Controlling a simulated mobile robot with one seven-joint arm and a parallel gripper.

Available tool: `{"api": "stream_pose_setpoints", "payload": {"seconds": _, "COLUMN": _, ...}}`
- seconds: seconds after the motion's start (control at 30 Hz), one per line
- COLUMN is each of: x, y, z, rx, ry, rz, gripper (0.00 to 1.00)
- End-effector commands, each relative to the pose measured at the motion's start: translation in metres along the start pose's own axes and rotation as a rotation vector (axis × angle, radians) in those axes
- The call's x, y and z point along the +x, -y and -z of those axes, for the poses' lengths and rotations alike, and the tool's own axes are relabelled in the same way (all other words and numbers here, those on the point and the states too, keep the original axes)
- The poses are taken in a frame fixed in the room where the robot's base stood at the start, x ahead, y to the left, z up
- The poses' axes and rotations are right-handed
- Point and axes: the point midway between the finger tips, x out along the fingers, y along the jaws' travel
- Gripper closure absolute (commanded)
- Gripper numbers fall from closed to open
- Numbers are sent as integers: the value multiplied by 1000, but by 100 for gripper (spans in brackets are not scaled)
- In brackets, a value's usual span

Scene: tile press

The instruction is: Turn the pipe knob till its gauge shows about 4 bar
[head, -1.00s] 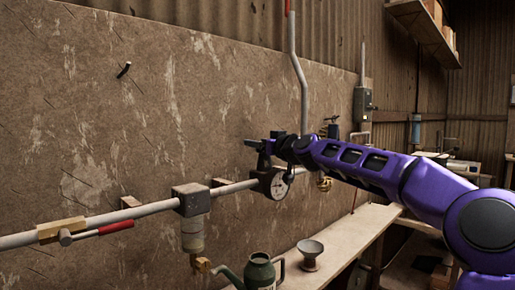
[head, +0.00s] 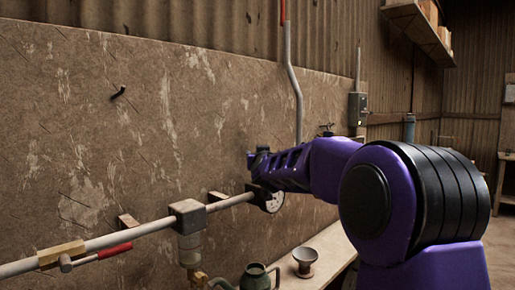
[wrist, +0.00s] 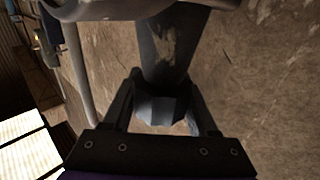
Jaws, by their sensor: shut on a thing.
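The pipe knob (wrist: 160,106) is a dark, faceted cap in the wrist view, between the two fingers of my gripper (wrist: 163,108). My gripper is shut on it, with one finger on each side. The round white gauge (head: 273,202) sits on the pipe (head: 150,229) in the head view, just below my wrist. My arm covers part of its dial, and the needle is too small to read. The knob is hidden behind my arm in the head view.
A red-handled lever valve (head: 100,253) and a grey filter block (head: 187,214) are on the pipe to the left. A green can (head: 256,278) and a funnel-shaped cup (head: 305,262) stand below. A wall hook (head: 119,92) is at upper left.

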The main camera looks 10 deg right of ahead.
Motion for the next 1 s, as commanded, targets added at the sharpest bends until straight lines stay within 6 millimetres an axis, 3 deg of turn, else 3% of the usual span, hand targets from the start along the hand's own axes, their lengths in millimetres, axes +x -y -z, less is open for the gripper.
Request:
{"api": "stream_pose_setpoints", "payload": {"seconds": 0.47, "x": 0, "y": -4, "z": 1, "rx": 0, "ry": 3, "rz": -220, "gripper": 97}}
{"api": "stream_pose_setpoints", "payload": {"seconds": 1.0, "x": -4, "y": -17, "z": -2, "rx": -2, "ry": 3, "rz": -589, "gripper": 97}}
